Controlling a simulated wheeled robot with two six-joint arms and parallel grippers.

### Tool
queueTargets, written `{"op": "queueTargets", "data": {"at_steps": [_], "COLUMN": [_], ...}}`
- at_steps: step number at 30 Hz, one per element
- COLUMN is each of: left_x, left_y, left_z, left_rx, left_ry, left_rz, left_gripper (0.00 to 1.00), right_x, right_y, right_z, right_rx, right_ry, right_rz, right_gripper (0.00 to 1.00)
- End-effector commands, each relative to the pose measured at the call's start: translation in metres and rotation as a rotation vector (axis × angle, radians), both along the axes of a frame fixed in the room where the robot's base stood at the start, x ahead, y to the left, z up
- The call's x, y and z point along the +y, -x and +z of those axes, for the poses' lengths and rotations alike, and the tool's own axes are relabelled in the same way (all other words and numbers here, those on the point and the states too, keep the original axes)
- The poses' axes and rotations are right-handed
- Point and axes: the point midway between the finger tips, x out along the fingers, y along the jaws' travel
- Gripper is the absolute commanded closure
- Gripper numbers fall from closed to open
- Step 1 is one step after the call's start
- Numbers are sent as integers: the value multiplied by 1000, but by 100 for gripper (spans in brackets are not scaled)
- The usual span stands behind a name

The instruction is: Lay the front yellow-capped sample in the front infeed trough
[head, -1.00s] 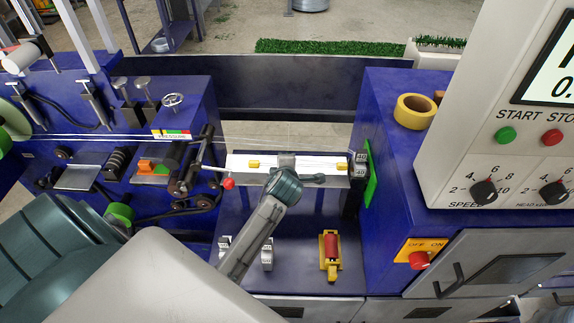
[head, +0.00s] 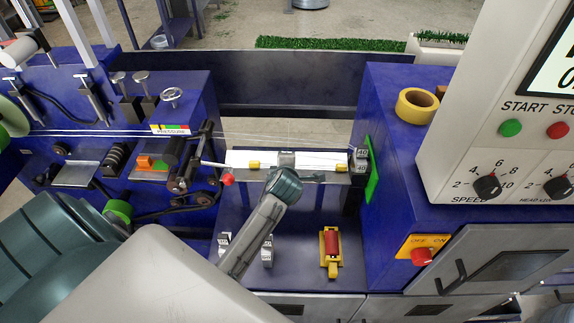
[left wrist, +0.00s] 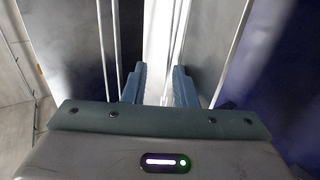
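A small yellow cap (head: 254,164) shows at the left part of a long white strip (head: 318,162) in the head view; I cannot tell the sample's body from the strip. My left gripper (head: 290,178) reaches over the strip's near edge, right of the cap; its fingertips are hard to make out there. In the left wrist view the two blue-grey fingers (left wrist: 159,88) stand apart. A pale strip (left wrist: 158,45) runs between and beyond them, and I see nothing clearly gripped. I cannot make out which trough is the front infeed one. My right gripper is not in view.
A red knob (head: 227,180) sits at the strip's left end, and blocks marked 40 (head: 361,161) at its right. A yellow-and-red tool (head: 331,252) and small marked blocks (head: 267,252) stand on the blue shelf. Yellow tape (head: 417,105) lies on the right cabinet.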

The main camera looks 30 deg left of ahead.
Motion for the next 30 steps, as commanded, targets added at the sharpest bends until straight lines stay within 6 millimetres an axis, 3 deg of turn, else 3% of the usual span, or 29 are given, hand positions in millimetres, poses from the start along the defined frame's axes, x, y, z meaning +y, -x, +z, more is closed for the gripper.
{"op": "queueTargets", "data": {"at_steps": [8, 21, 30], "left_x": [-9, -43, -48], "left_y": [15, 69, 78], "left_z": [1, 47, 58], "left_rx": [12, 1, 1], "left_ry": [8, 6, 1], "left_rz": [1, 0, 0], "left_gripper": [67, 67, 67], "right_x": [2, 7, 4], "right_y": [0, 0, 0], "right_z": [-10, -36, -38], "right_rx": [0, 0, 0], "right_ry": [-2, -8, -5], "right_rz": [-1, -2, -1], "right_gripper": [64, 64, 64]}}
